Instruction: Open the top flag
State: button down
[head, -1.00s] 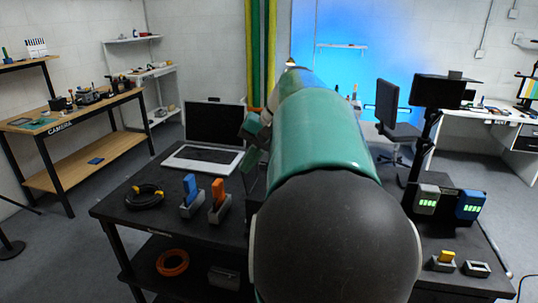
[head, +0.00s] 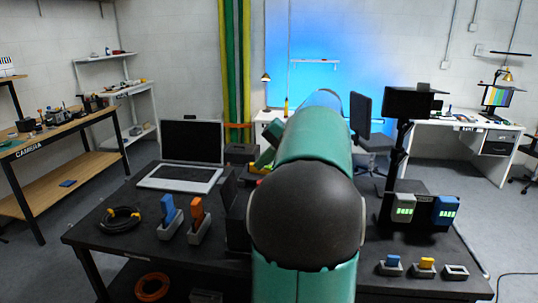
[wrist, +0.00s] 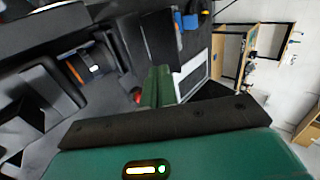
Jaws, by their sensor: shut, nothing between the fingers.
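My gripper (wrist: 160,86) is in the wrist view, its green fingers together with nothing between them. In the head view, part of it (head: 264,158) shows left of my arm, which hides much of the table's middle. Dark camera gear (wrist: 40,95) fills the left of the wrist view, with a round lens-like part (wrist: 92,66). A flat black panel (wrist: 158,40) stands beyond the fingertips; a tall black panel (head: 237,210) also shows left of my arm in the head view. I cannot tell which panel is the top flag. A small red part (wrist: 137,95) is just left of the fingers.
The black table (head: 100,235) holds a laptop (head: 182,168), a coiled black cable (head: 119,219), blue (head: 169,220) and orange (head: 198,220) upright pieces in holders, a monitor stand (head: 395,160) and lit battery packs (head: 404,208). A wooden bench (head: 65,135) stands left.

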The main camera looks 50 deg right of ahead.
aim_at(226, 178)
jog(key=w+a+f, duration=0.1)
jog(key=w, duration=0.1)
jog(key=w+a+f, duration=0.1)
jog(key=w, duration=0.1)
jog(key=w+a+f, duration=0.1)
jog(key=w+f, duration=0.1)
jog(key=shift+w+a+f, duration=0.1)
jog(key=shift+w+a, duration=0.1)
jog(key=shift+w, duration=0.1)
jog(key=shift+w+a+g+h, duration=0.35)
jog(key=shift+w+g, duration=0.15)
jog(key=shift+w, duration=0.1)
jog(key=shift+w+a, duration=0.25)
jog(key=shift+w, duration=0.35)
jog(key=shift+s+r, duration=0.2)
